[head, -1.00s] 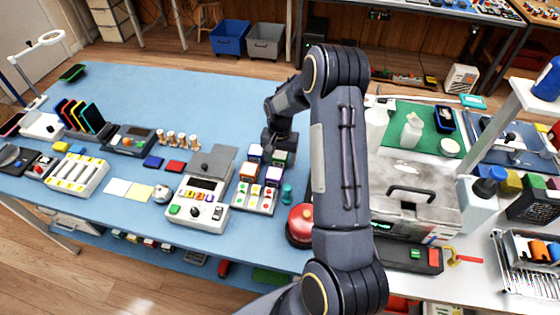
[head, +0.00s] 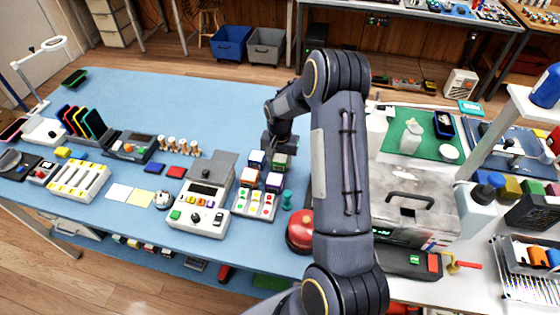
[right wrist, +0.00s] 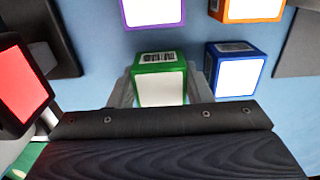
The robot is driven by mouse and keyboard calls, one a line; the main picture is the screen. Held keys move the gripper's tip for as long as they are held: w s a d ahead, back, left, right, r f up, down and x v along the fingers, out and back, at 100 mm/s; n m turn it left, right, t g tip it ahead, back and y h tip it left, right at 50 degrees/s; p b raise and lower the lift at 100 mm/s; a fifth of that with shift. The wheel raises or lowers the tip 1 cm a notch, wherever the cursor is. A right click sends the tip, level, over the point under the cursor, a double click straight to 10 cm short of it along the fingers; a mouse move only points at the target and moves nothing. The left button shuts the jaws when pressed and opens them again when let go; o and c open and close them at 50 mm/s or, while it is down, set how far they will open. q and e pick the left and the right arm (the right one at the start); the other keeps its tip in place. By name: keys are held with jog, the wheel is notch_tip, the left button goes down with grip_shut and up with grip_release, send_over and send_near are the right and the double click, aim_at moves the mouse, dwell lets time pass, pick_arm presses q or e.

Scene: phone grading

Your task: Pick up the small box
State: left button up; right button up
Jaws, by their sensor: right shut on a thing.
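Several small cube boxes with coloured tops and white sides sit on the blue table: a green box (head: 280,162), a blue box (head: 256,160), an orange box (head: 249,178) and a purple box (head: 273,182). My right gripper (head: 280,148) reaches down over the green box. In the right wrist view the green box (right wrist: 160,78) sits between the two grey fingers of my right gripper (right wrist: 160,92), which is shut on it. The blue box (right wrist: 235,70) stands apart, just right of the fingers. Whether the green box is clear of the table I cannot tell. My left gripper is not in view.
A tray with coloured buttons (head: 254,205) and a grey-white device (head: 196,218) stand in front of the boxes. A teal peg (head: 287,200) and a red dome (head: 300,230) are close by. The blue table (head: 190,105) is free behind the boxes.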

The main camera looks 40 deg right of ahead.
jog(key=s+r+p, duration=0.1)
jog(key=r, duration=0.2)
jog(key=s+a+r+p, duration=0.1)
jog(key=s+r+p, duration=0.1)
jog(key=r, duration=0.1)
jog(key=s+a+r+p, duration=0.1)
jog(key=s+r, duration=0.1)
jog(key=r, duration=0.1)
jog(key=shift+a+p, duration=0.2)
jog(key=shift+p, duration=0.15)
jog(key=s+a+r+p, duration=0.1)
jog(key=s+a+r, duration=0.2)
jog(key=s, duration=0.4)
jog(key=shift+w+d+f+b, duration=0.7)
jog(key=shift+w+f+b, duration=0.2)
jog(key=shift+w+f, duration=0.35)
jog(key=shift+w+d+f+b, duration=0.7)
jog(key=shift+w+f+b, duration=0.35)
jog(key=shift+w, duration=0.35)
jog(key=shift+w+d+f+b, duration=0.7)
jog(key=shift+w+f+b, duration=0.1)
jog(key=shift+w+f, duration=0.5)
